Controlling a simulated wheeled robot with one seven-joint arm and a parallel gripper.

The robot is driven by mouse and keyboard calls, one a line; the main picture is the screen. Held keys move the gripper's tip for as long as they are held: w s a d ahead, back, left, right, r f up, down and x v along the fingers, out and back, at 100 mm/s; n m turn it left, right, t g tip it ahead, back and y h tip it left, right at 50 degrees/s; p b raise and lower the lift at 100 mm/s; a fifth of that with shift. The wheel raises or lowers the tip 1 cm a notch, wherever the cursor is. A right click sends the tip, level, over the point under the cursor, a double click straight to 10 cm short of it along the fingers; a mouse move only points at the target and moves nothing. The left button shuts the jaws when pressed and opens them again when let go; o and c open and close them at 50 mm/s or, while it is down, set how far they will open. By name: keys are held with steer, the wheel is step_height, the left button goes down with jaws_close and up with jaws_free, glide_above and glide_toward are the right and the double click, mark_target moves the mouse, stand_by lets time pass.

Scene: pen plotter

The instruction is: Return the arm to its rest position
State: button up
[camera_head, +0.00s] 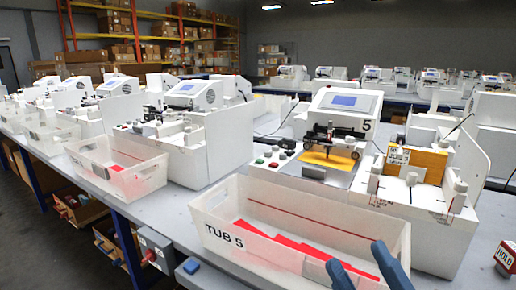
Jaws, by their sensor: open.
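My gripper (357,256) shows at the bottom edge, right of centre, as two blue fingers. They are apart, with nothing seen between them. In the picture the fingers overlap the front right part of a translucent white bin marked TUB 5 (222,213), which holds red pieces (283,243). Whether they touch the bin cannot be told. The rest of my arm is out of view. Behind the bin stands a white plotter machine (345,118) marked 5, with a lit screen and a yellow sheet (328,160) on its bed.
A second bin (88,157) with red pieces stands to the left, before more white machines (192,95). A blue object (191,265) lies at the table's front edge. A HOLD sign (504,256) is at far right. Open floor (40,225) lies at lower left.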

steer(key=s+d+f+m+g+h+b, duration=0.1)
steer(key=s+d+f+m+g+h, duration=0.1)
steer(key=s+f+m+h, duration=0.2)
steer(key=s+d+f+m+g+h+b, duration=0.1)
steer(key=s+f+m+h, duration=0.4)
steer(key=s, duration=1.1)
steer(key=s+d+f+m+g+h+b, duration=0.1)
steer(key=s+d+f+m+g+h, duration=0.2)
steer(key=s+f+m, duration=0.4)
steer(key=s+d+m+h, duration=0.1)
steer(key=s+m+h, duration=0.1)
steer(key=s+m, duration=0.1)
steer(key=shift+s+d+f+m+g+b, duration=0.2)
steer(key=shift+s+f+m+g+b, duration=0.15)
steer(key=shift+m, duration=0.45)
